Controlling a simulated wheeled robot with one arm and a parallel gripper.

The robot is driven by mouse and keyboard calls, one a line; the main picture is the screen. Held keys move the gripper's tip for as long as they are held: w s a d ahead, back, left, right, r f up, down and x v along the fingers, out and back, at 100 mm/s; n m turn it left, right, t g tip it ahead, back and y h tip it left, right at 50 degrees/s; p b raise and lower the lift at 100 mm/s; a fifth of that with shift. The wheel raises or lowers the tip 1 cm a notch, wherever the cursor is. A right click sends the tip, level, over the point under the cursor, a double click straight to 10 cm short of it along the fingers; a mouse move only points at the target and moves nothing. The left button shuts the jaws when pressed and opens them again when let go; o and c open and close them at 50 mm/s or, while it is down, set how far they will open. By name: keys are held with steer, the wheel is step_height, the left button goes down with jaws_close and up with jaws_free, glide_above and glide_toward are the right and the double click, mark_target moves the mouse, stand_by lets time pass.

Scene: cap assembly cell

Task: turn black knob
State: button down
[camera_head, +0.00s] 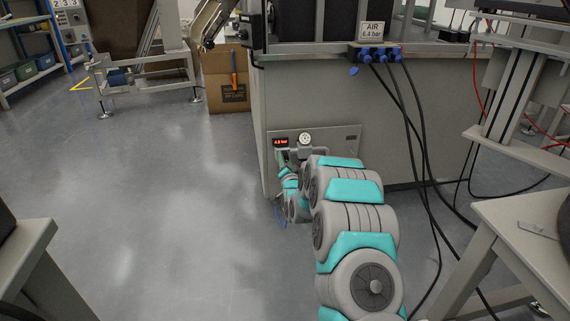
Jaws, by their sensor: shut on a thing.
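A light panel (340,134) is set low on the front of the grey machine cabinet (390,110). It carries a small red-lit display (281,142) reading about 4.8 bar and a round white gauge (305,138). My arm reaches down to this panel from the lower right. My gripper (284,160) is small and partly covered at the panel's lower left, just below the display. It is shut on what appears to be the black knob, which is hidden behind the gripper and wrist. The knob's angle cannot be seen.
Black hoses (412,120) hang from blue fittings under an AIR 6.4 bar sign (372,31), right of my arm. A grey table (525,235) stands at right and another table edge (25,250) at lower left. The floor (150,190) at left is clear.

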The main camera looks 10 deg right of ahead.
steer(key=m+b, duration=0.2)
steer(key=m, duration=0.1)
steer(key=shift+f, duration=0.2)
steer(key=shift+r+m+b, duration=0.1)
steer(key=shift+m+b, duration=1)
steer(key=shift+m, duration=4.8)
steer(key=shift+c, duration=1.9)
jaws_free()
steer(key=s+p, duration=0.1)
steer(key=s, duration=0.6)
steer(key=shift+s, duration=0.4)
